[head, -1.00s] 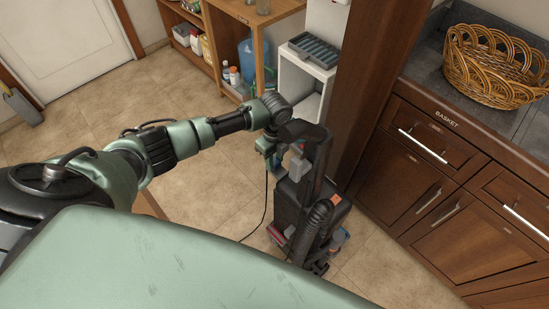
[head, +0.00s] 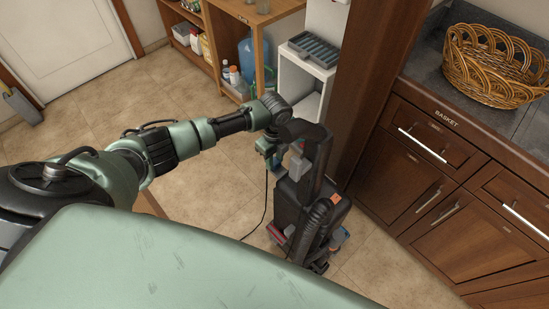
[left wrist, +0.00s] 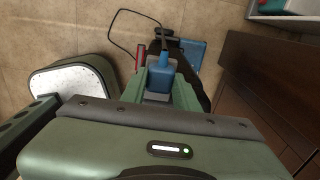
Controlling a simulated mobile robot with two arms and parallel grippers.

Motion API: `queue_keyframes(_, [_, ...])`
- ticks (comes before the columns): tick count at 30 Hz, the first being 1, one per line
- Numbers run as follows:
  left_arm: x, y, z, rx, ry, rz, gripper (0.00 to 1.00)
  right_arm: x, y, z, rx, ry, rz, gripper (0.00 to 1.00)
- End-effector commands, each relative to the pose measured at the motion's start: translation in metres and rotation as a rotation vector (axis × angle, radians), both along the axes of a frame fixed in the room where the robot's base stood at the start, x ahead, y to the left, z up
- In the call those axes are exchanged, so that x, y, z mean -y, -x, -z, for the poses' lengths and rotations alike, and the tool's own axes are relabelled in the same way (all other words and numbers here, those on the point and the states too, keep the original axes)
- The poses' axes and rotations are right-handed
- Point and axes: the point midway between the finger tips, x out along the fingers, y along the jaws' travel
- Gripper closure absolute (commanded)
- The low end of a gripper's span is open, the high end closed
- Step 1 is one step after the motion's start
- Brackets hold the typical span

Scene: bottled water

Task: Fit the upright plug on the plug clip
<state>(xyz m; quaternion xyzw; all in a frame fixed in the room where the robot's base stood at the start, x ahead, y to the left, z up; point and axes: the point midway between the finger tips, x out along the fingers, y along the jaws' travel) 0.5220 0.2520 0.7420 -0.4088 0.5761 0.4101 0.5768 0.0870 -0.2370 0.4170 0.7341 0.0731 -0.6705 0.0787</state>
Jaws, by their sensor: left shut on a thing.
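The upright vacuum (head: 310,205), dark grey and black with orange and red parts, stands on the tiled floor beside the wooden pillar. My left gripper (head: 270,152) is close against the upper left of the vacuum. In the left wrist view my left gripper (left wrist: 160,82) is shut on the blue plug (left wrist: 160,70). A black cord (left wrist: 118,33) leads from the plug and loops over the floor. The cord (head: 265,205) also hangs down left of the vacuum in the head view. I cannot clearly make out the plug clip. My right gripper is out of view.
A white stand (head: 308,68) with a grey tray (head: 315,49) on top is behind the vacuum. A wooden shelf (head: 228,22) with bottles is at the back. Wooden cabinets (head: 460,190) with a wicker basket (head: 495,65) stand at right.

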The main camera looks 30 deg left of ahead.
Motion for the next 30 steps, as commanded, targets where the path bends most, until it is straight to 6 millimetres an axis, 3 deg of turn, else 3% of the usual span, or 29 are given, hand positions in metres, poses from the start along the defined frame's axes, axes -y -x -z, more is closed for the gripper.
queue_keyframes(9, [0.0,0.0,0.002,0.0,0.0,0.0,1.0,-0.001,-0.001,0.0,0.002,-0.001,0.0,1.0])
queue_keyframes(10, [0.0,0.0,0.002,0.001,0.0,0.0,0.67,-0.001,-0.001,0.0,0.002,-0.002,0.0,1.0])
queue_keyframes(12, [0.0,0.0,0.002,0.001,0.0,0.0,0.48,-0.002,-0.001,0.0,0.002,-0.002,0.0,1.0])
queue_keyframes(13, [0.0,0.0,0.002,0.001,0.0,0.0,0.45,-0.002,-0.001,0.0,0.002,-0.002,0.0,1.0])
queue_keyframes(23, [0.0,0.0,0.0,0.001,0.0,0.0,0.45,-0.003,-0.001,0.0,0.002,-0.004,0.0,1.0])
queue_keyframes(30, [0.0,-0.002,-0.032,0.005,0.001,0.001,0.45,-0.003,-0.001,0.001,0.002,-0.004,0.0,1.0])
